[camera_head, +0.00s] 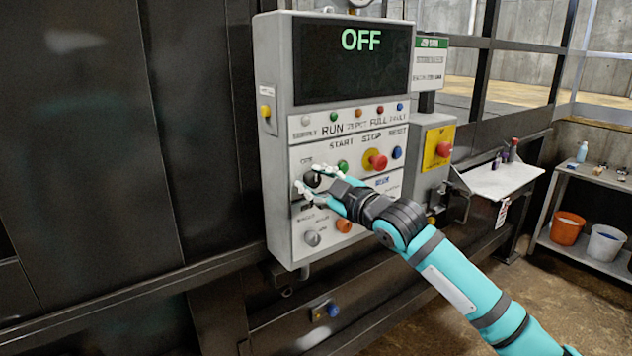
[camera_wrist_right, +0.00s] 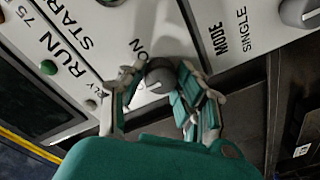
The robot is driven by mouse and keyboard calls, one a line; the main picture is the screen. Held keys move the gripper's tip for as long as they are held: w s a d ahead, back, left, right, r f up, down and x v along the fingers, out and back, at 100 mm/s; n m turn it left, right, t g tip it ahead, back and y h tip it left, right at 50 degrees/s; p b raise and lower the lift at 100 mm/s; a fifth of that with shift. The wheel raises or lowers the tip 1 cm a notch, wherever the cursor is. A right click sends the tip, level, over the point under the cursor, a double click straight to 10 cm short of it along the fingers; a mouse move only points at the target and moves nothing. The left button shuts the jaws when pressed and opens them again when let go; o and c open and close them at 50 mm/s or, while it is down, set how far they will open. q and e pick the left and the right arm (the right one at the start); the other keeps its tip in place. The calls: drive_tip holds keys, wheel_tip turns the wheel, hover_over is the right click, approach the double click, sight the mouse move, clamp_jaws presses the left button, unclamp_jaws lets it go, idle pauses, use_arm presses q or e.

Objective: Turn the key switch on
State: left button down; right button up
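The display (camera_head: 352,62) above reads "OFF" in green. My left gripper is not in view.
The control box (camera_head: 277,215) carries a green start button (camera_head: 343,167), a red stop button (camera_head: 378,162), a blue reset button (camera_head: 397,153) and a lower grey knob (camera_head: 312,239). A red emergency button (camera_head: 444,149) is to the right. A bench with bottles stands farther right.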

clamp_jaws()
drive_tip(key=shift+m, duration=0.4)
drive_tip(key=m+p, duration=0.2)
drive_tip(key=m, duration=0.3)
drive_tip(key=shift+m, duration=0.3)
drive_tip(key=m+p, duration=0.2)
drive_tip(key=m, duration=0.3)
drive_tip(key=shift+m, duration=0.3)
drive_tip(key=o, duration=0.8)
unclamp_jaws()
drive_tip(key=shift+d, duration=0.1)
